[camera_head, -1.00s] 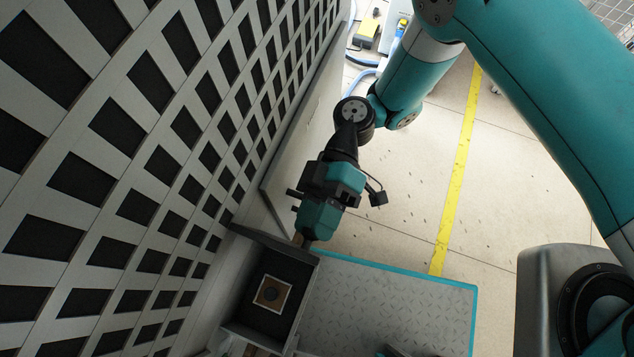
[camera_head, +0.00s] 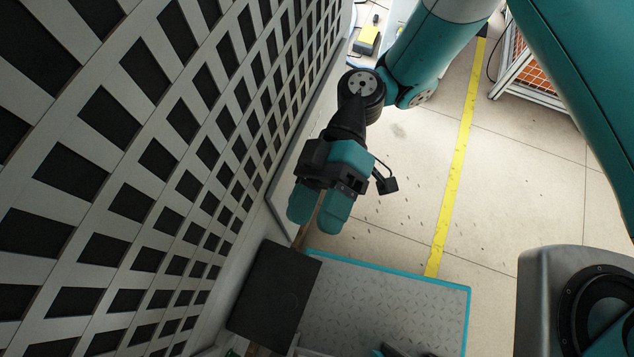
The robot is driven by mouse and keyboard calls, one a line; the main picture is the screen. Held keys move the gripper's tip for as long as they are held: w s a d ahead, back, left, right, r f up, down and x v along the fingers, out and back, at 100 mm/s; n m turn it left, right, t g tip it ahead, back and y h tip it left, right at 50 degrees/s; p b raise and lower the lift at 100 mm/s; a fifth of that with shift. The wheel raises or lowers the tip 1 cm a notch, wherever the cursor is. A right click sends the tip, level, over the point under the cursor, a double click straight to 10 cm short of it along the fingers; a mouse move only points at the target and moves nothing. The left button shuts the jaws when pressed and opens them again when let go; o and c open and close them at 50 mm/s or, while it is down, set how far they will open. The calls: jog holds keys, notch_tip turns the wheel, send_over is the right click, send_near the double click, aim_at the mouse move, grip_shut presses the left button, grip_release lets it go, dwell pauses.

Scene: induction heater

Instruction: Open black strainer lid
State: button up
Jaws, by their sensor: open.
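The black strainer lid (camera_head: 272,297) is a flat dark panel at the lower middle, beside the slatted wall. It lies over its box, and the inside of the box is hidden. My gripper (camera_head: 318,213) is above and beyond the lid's far edge, with its two teal fingers spread apart and nothing between them. It appears apart from the lid, though the exact height gap cannot be told.
A slatted white and black wall (camera_head: 150,150) rises close along the left. A grey tread-plate platform with a teal edge (camera_head: 385,300) lies right of the lid. Open tiled floor with a yellow line (camera_head: 452,190) is further right. A wire cage (camera_head: 540,75) stands at upper right.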

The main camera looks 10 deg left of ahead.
notch_tip(320, 180, up, 9)
jog(key=p, duration=0.8)
jog(key=shift+r, duration=0.15)
